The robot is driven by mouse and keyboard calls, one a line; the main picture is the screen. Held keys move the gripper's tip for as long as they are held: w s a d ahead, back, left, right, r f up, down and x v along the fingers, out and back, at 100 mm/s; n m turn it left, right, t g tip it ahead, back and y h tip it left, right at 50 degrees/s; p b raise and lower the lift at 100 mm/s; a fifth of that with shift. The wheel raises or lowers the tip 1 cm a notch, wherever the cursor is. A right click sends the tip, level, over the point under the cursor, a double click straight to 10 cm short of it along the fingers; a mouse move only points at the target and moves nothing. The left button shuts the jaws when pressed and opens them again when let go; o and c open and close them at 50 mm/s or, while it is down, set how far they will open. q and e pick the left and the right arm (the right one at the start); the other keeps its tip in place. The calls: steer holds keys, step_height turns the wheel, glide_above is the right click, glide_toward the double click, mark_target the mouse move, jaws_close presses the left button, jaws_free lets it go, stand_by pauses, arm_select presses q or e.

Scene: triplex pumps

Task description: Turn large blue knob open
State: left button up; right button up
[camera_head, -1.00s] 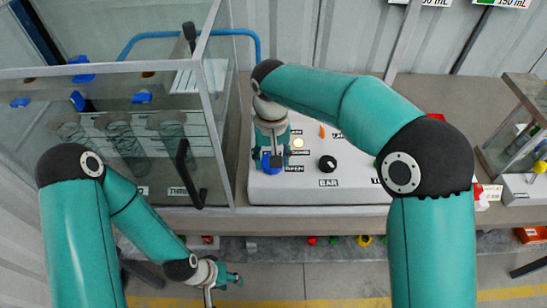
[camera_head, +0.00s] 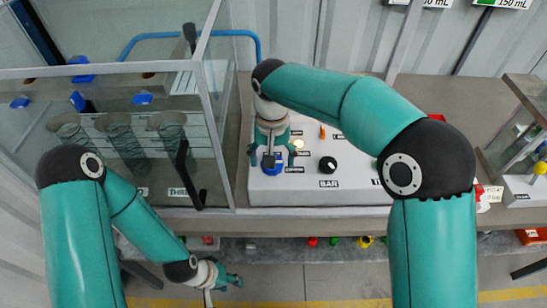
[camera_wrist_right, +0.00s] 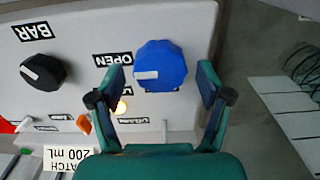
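The large blue knob (camera_wrist_right: 160,65) sits on the white panel near its left end. It also shows in the head view (camera_head: 272,168), partly under my right gripper. In the wrist view its white mark points left, just below the OPEN label (camera_wrist_right: 112,60). My right gripper (camera_wrist_right: 163,85) is open. Its fingers are spread on either side of the knob with gaps, and in the head view (camera_head: 272,157) they stand apart above it. My left gripper (camera_head: 232,279) hangs low in front of the bench, away from the knob; its finger gap is too small to judge.
A black BAR knob (camera_head: 327,164) is on the same white panel (camera_head: 310,192). A lit yellow lamp (camera_wrist_right: 121,107) and an orange switch (camera_wrist_right: 84,123) are near the blue knob. A framed glass enclosure (camera_head: 222,130) stands close to the left of the panel.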

stand_by(0.3)
step_height(320, 180, up, 12)
stand_by(0.5)
steer(key=shift+f, duration=0.15)
